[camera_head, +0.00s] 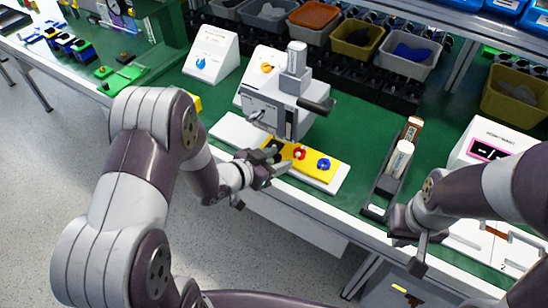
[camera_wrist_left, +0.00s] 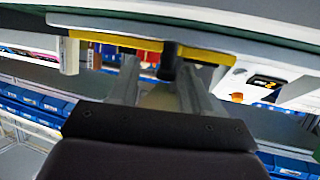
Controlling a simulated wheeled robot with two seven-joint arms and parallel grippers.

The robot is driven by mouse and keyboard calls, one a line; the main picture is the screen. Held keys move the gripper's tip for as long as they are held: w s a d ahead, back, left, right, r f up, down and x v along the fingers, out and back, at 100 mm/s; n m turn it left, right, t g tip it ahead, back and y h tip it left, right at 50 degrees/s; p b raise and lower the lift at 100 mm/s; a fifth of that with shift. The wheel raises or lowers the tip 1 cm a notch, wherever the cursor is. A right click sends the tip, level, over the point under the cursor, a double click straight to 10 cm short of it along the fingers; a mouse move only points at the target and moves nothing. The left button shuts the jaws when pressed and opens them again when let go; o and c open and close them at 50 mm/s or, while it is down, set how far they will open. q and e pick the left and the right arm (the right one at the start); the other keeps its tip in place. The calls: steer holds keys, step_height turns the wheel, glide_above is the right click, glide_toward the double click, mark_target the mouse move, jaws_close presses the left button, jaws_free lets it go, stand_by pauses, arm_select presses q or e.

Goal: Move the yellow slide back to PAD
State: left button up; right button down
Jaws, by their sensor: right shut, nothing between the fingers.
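The yellow slide (camera_head: 312,167), with a red knob (camera_head: 299,153), a blue knob (camera_head: 323,165) and a dark knob at its left end, lies on a white base (camera_head: 228,126) at the table's front, below a grey-and-white machine (camera_head: 276,105). My left gripper (camera_head: 276,166) is at the slide's left front. In the left wrist view the yellow slide (camera_wrist_left: 110,39) crosses the top, and a dark post (camera_wrist_left: 168,58) stands between my left fingers, which look apart with gaps beside it. My right gripper (camera_head: 420,243) is shut and empty at the table's front right. No PAD label is readable.
A white sloped stand with a blue knob (camera_head: 201,65) is at the back left. A dark tray (camera_head: 374,211) holding a white cylinder (camera_head: 401,158) stands right of the base. Grey, orange and yellow bins (camera_head: 358,40) line the back. Green table shows between base and tray.

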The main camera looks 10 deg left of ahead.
arm_select(q)
steer(key=shift+a, duration=0.15)
steer(key=p+v, duration=0.2)
steer(key=v, duration=1)
steer(key=shift+s, duration=0.25)
